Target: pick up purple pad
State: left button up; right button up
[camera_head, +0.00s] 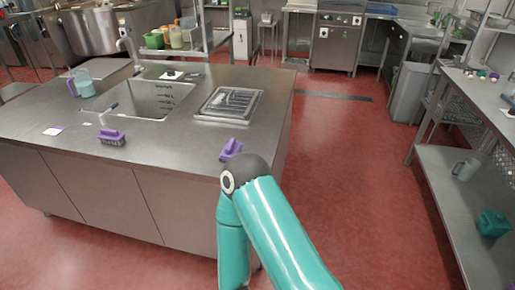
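Two purple items lie near the front edge of the steel island counter (185,135). One purple piece (230,149), partly behind my arm's dark joint, is small and blocky and could be the purple pad. A purple brush (112,137) with dark bristles below lies further left. One teal arm of mine bends in front of the counter.
A sink (150,100) is sunk into the counter, with a steel tray (228,104) to its right. A steel shelf rack (460,195) stands at right. Red floor (345,150) between is clear.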

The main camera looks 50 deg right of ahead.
aim_at(232, 147)
jog(key=z, duration=4.5)
jog(key=k, duration=0.1)
jog(key=u, duration=2.65)
jog(key=i, duration=0.8)
jog(key=z, duration=0.05)
